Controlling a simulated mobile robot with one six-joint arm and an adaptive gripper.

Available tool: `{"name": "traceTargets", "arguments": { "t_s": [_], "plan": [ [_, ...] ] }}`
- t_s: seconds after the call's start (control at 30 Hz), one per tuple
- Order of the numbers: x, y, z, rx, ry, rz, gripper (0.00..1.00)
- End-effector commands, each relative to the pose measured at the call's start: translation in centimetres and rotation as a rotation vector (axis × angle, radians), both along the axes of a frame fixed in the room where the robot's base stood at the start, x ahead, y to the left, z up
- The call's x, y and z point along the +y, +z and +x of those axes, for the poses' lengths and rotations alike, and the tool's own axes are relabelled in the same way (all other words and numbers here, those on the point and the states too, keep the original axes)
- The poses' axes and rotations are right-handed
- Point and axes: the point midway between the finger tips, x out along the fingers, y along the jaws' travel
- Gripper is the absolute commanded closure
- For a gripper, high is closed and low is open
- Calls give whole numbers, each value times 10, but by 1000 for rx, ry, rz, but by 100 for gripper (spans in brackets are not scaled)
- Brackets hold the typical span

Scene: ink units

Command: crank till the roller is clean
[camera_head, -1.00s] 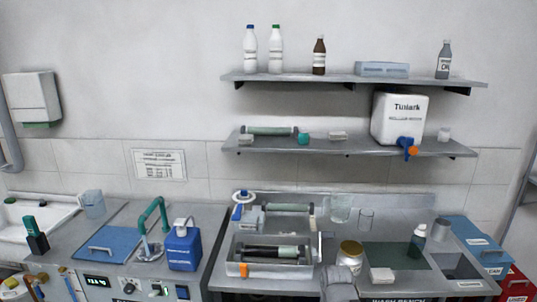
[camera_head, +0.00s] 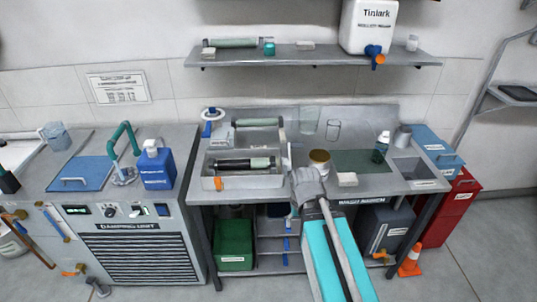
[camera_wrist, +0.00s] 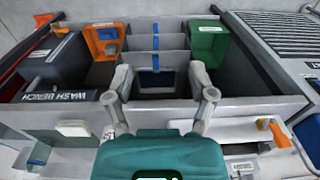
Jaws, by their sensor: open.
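A grey tray (camera_head: 214,184) stands on the wash bench (camera_head: 410,188). A roller (camera_head: 235,164) lies in it, mostly black with a pale green part at its right. A pale green roller (camera_head: 258,122) lies behind it. A white disc with a blue handle (camera_head: 209,126), which looks like the crank, is at the back left of the tray. My gripper (camera_head: 306,180) is at the bench's front edge, right of the tray and apart from the crank. In the wrist view its fingers (camera_wrist: 162,82) are spread with nothing between them; tray and rollers cannot be made out there.
A jar (camera_head: 319,162), a white block (camera_head: 347,180) and a dark bottle (camera_head: 381,147) stand right of the tray. The damping unit (camera_head: 135,255) with a blue jug (camera_head: 157,166) is at the left. A green bin (camera_head: 233,245) is under the bench. A shelf (camera_head: 310,57) hangs above.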

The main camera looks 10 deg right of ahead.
Motion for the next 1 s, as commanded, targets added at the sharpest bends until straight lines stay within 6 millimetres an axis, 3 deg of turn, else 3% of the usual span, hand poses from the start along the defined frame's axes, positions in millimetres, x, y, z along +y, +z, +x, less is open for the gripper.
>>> {"name": "traceTargets", "arguments": {
  "t_s": [0.17,0.37,0.5,0.7,0.83,1.0],
  "plan": [
    [-5,7,45,-65,-154,81,29],
    [-23,25,127,-178,-478,267,29],
    [-48,45,191,-249,-749,437,29],
    [-94,75,265,-311,-1101,678,29],
    [-117,89,292,-325,-1251,791,29],
    [-129,96,305,-329,-1333,856,29]
  ]
}}
